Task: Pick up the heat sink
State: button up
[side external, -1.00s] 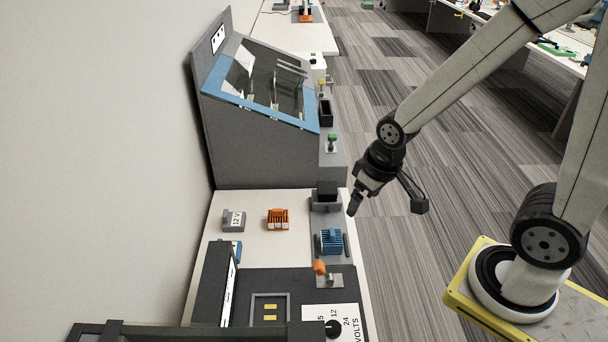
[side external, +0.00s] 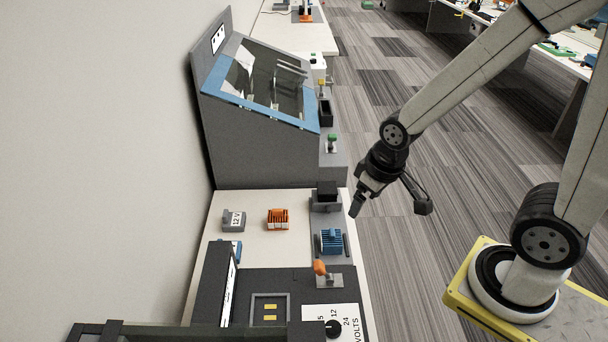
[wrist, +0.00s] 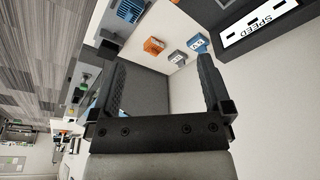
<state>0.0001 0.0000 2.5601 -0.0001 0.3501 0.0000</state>
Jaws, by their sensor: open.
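Two finned blocks look like heat sinks, and I cannot tell for sure which one is meant. A blue finned block (side external: 331,241) sits in a grey fixture at the bench's right edge; it also shows at the top of the wrist view (wrist: 130,10). An orange finned block (side external: 278,219) lies on the white bench top to its left, and it also shows in the wrist view (wrist: 153,46). My gripper (side external: 357,206) hangs above and beyond the bench's right edge, apart from both blocks. Its fingers (wrist: 164,75) are spread wide with nothing between them.
A grey 12 V block (side external: 234,220) and a small blue block (side external: 236,249) are on the bench. A grey cabinet with a blue-framed window (side external: 262,150) stands behind. An orange-handled lever (side external: 320,268) and a voltage dial panel (side external: 335,325) are in front.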

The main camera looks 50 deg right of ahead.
jog(key=shift+c, duration=0.4)
jog(key=m+t+y, duration=0.7)
jog(key=m+y, duration=0.3)
jog(key=m, duration=1.7)
send_near(332, 239)
jog(key=shift+w+a+f, duration=0.1)
jog(key=shift+w, duration=1.1)
jog(key=shift+a, duration=0.1)
jog(key=shift+x, duration=1.3)
